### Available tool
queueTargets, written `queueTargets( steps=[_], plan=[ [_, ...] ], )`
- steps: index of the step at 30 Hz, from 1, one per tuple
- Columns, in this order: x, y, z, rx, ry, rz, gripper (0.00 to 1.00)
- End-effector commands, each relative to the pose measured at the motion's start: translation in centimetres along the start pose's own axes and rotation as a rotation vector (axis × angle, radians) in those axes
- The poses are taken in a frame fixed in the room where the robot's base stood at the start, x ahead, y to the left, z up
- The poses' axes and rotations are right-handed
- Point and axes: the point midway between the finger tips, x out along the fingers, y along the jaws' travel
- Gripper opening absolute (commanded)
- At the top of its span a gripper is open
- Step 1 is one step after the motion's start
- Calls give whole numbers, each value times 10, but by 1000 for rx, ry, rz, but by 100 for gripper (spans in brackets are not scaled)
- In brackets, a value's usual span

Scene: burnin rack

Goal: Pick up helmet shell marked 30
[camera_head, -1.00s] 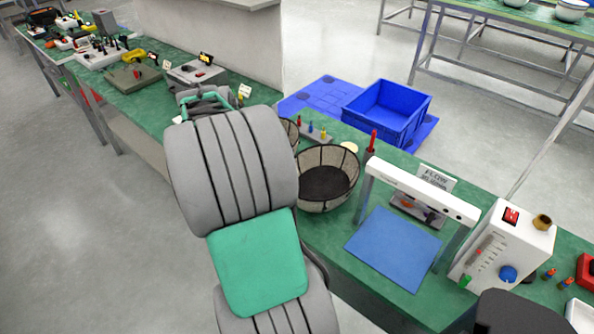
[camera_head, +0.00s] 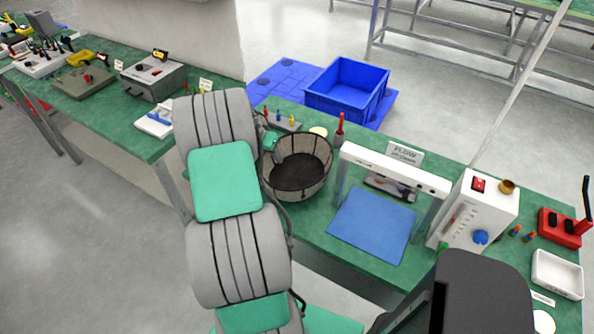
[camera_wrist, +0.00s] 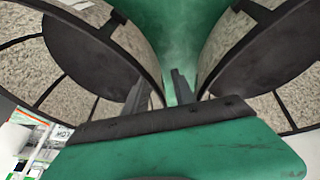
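I see no helmet shell with a readable 30 in the current views. In that view a mesh basket with a dark bottom is on the left (camera_wrist: 95,50) and another is on the right (camera_wrist: 262,55). I cannot tell whether the fingers touch either one.
Right of the basket stand a white frame over a blue mat (camera_head: 372,224), a white box with a blue knob (camera_head: 478,210) and a red stand (camera_head: 560,226). A blue crate (camera_head: 346,90) is behind the bench. A grey instrument (camera_head: 152,78) stands to the left.

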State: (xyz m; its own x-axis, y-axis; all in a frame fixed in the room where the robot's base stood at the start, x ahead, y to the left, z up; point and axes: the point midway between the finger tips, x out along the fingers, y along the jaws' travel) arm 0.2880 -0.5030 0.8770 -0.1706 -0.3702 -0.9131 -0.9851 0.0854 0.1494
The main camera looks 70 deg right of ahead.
Motion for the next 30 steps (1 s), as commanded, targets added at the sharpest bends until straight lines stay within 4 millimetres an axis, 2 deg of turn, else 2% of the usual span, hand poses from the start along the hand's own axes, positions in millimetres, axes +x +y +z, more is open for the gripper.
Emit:
queueTargets(
  steps=[2,13,30],
  plan=[
    [0,0,0,1,0,0,31],
    [0,1,0,1,-1,1,0],
    [0,1,0,1,-1,0,0]
  ],
)
